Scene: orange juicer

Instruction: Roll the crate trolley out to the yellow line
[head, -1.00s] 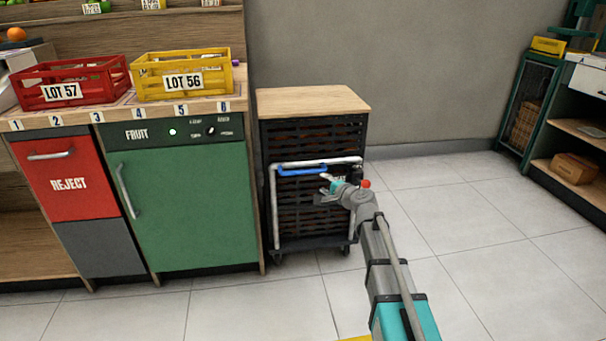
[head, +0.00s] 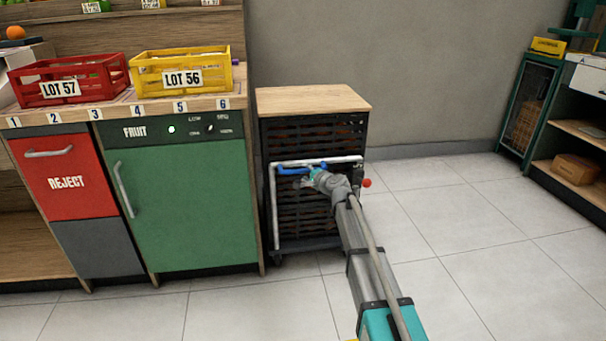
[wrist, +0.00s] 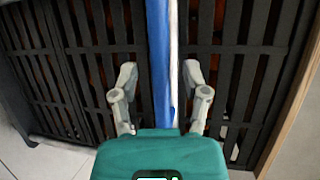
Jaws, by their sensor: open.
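The crate trolley (head: 313,99) is a dark slatted cart with a wooden top, standing against the wall beside the green cabinet. A white tubular frame with a blue grip (head: 291,169) is on its front. My gripper (head: 302,178) is at the front of the trolley by the blue grip, partly covering it. In the wrist view my gripper (wrist: 158,88) is open, one finger on each side of the blue grip (wrist: 159,50). The fingers do not press on it. Dark slats (wrist: 105,55) lie behind. The yellow line is not clearly visible.
The green fruit cabinet (head: 185,205) stands close on the trolley's left. Yellow and red crates sit on the counter. A green shelf unit (head: 540,95) stands at far right. Tiled floor (head: 450,250) is clear in front and to the right.

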